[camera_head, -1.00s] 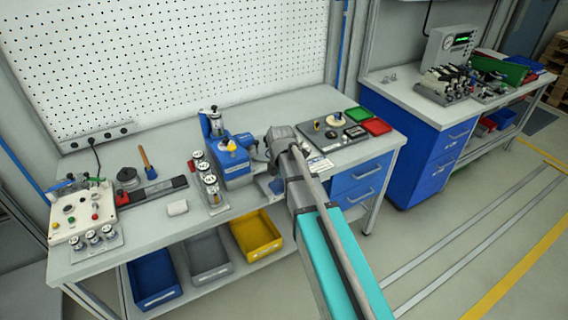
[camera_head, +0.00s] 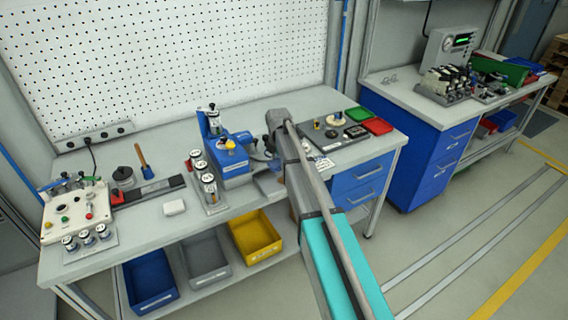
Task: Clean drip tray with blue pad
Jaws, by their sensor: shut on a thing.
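My gripper (camera_head: 263,155) is at the right side of the blue machine (camera_head: 228,158) on the workbench, low over the bench top. It is small and partly hidden by my arm. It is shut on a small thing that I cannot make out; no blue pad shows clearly. A grey, flat tray-like piece (camera_head: 268,185) lies on the bench just below my gripper, partly covered by my arm. I cannot tell for sure that it is the drip tray, or whether the held thing touches it.
A rack of several white-topped cylinders (camera_head: 210,190) stands left of the machine, with a white block (camera_head: 174,207) beside it. A dark plate with small parts (camera_head: 338,133) and green (camera_head: 358,114) and red (camera_head: 378,126) trays lie to the right. Bins (camera_head: 257,237) sit below.

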